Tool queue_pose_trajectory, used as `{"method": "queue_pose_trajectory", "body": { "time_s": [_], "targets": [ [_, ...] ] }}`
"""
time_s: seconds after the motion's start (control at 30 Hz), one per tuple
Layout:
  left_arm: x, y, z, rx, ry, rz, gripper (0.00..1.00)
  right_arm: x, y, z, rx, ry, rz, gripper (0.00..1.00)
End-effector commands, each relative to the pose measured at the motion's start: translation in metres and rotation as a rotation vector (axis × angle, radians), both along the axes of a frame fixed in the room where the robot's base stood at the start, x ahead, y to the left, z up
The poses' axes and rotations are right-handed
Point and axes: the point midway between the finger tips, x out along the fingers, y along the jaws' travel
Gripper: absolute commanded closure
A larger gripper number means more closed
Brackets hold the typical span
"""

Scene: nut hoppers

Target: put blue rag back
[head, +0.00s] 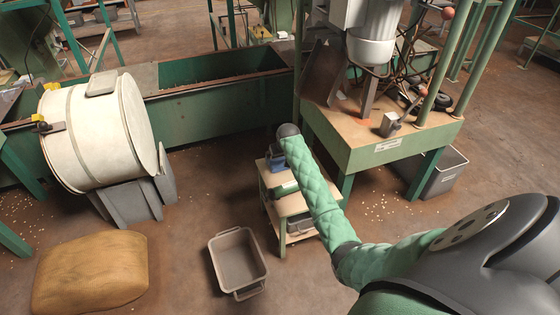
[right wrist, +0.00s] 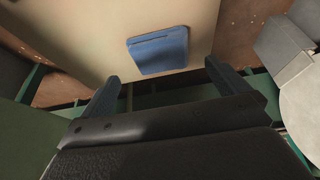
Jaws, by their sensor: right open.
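The blue rag (right wrist: 158,52) lies folded and flat on a pale beige surface in the right wrist view. Something blue (head: 276,161) also shows on the top of the small wooden cart (head: 296,204) in the head view, partly hidden by my right arm. My right gripper (right wrist: 163,72) is open, with its two fingers apart on either side of the rag's near edge. Nothing is between the fingers, and the rag appears apart from them. In the head view my right arm's dark wrist is over the cart's back. My left gripper is not in view.
A grey bin (head: 239,262) stands on the floor left of the cart. A tan sack (head: 92,272) and a white drum (head: 98,134) are at the left. A green machine table (head: 375,140) stands close behind the cart on the right. Floor between sack and bin is clear.

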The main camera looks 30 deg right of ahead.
Motion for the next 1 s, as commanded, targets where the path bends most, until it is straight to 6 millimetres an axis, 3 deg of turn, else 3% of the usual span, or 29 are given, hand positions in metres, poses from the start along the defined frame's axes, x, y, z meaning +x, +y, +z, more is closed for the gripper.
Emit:
{"method": "queue_pose_trajectory", "body": {
  "time_s": [0.2, 0.4, 1.0],
  "targets": [
    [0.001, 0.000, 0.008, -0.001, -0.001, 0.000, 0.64, -0.015, 0.004, 0.039, -0.001, -0.002, 0.001, 0.00],
    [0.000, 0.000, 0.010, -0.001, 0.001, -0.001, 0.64, -0.024, 0.006, 0.058, 0.000, 0.000, 0.001, 0.00],
    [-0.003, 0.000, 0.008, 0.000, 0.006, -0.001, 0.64, -0.026, 0.007, 0.064, 0.000, 0.000, 0.001, 0.00]
  ]
}}
